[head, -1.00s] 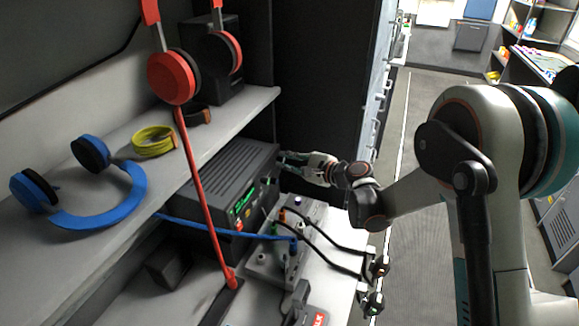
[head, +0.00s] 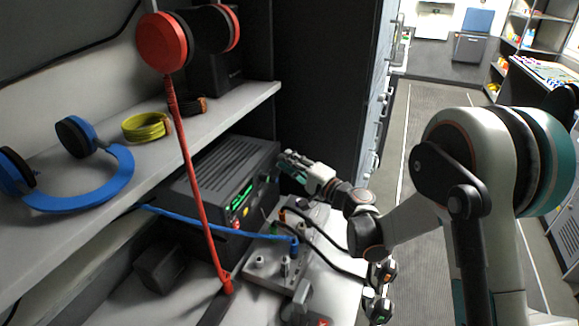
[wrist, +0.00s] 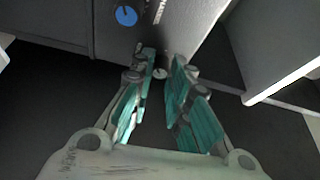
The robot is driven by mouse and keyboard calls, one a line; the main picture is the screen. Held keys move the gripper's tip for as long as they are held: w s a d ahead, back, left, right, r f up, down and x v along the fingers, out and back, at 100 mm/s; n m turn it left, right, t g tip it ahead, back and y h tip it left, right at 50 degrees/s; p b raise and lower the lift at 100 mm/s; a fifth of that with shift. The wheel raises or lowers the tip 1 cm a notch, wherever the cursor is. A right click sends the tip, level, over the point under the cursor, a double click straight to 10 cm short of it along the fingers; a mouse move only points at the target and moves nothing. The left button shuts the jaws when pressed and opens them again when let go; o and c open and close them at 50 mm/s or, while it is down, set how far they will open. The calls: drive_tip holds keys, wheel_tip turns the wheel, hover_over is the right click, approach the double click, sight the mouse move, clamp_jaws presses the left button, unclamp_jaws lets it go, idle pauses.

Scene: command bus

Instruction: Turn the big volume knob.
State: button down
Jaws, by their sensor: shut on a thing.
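The dark grey radio unit (head: 222,172) with a lit green display (head: 240,207) stands under the shelf in the head view. My gripper (head: 284,158) is at the far right end of its front face. In the wrist view my gripper (wrist: 162,66) has its teal fingers on either side of a small pale round knob (wrist: 160,73), which I take as the volume knob. The fingers are shut on it, though the contact is partly hidden. A blue-capped knob (wrist: 126,15) lies beyond, up and left, apart from the fingers.
Blue headphones (head: 105,192) and a yellow coil (head: 146,125) lie on the shelf. A grey socket box (head: 262,266) with blue and black cables sits below the radio. A dark cabinet side stands behind.

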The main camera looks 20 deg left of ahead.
drive_tip(key=shift+s+f+n, duration=0.1)
drive_tip(key=shift+f+n, duration=0.05)
drive_tip(key=shift+n, duration=0.55)
drive_tip(key=c, duration=1.5)
unclamp_jaws()
drive_tip(key=shift+d, duration=0.1)
drive_tip(key=v, duration=1.1)
drive_tip(key=shift+s+d+f, duration=0.1)
drive_tip(key=shift+d+f, duration=0.15)
drive_tip(key=shift+d, duration=0.1)
